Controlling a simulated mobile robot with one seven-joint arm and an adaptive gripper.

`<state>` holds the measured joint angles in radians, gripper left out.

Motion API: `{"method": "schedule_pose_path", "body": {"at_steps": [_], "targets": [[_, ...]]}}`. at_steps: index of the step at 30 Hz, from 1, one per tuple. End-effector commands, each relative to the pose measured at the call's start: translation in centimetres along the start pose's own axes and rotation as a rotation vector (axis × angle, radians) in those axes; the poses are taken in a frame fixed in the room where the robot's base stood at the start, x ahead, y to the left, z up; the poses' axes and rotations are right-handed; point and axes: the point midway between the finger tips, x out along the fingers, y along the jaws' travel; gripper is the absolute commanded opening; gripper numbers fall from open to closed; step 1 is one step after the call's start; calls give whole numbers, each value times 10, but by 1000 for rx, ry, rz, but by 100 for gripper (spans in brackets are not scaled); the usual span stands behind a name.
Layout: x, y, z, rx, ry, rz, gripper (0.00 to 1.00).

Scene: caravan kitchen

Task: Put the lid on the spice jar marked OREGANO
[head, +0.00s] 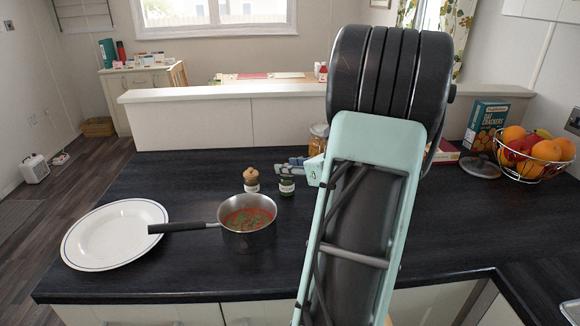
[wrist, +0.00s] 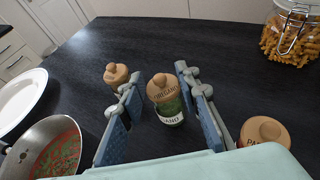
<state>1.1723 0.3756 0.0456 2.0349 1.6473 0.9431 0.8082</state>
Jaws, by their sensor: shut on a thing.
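The spice jar marked OREGANO (head: 287,187) stands upright on the dark counter, with green herbs and a pale label. In the wrist view its label (wrist: 171,118), partly readable as "ANO", shows below a round wooden lid (wrist: 162,88) with a knob and lettering that reads OREGANO. My gripper (wrist: 159,78) has its blue-grey fingers either side of this lid and is shut on it. In the head view my gripper (head: 298,167) is right above the jar, and the lid is hidden there. The lid lines up with the jar's mouth; I cannot tell whether they touch.
A wooden-lidded jar (head: 251,180) stands left of the oregano jar, behind a saucepan of red sauce (head: 248,237). Another wooden lid (wrist: 265,131), marked "PA", is close on the right. A pasta jar (wrist: 291,32) stands further back. A white plate (head: 115,233) lies left.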

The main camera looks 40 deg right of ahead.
Motion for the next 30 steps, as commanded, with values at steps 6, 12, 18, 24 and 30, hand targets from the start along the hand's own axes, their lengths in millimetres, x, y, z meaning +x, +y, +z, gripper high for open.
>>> {"method": "schedule_pose_path", "body": {"at_steps": [6,12,18,24,30], "targets": [[0,0,0,0,0,0,19],[0,0,0,0,0,1,19],[0,0,0,0,0,1,19],[1,0,-1,0,0,1,19],[2,0,-5,0,0,1,19]]}}
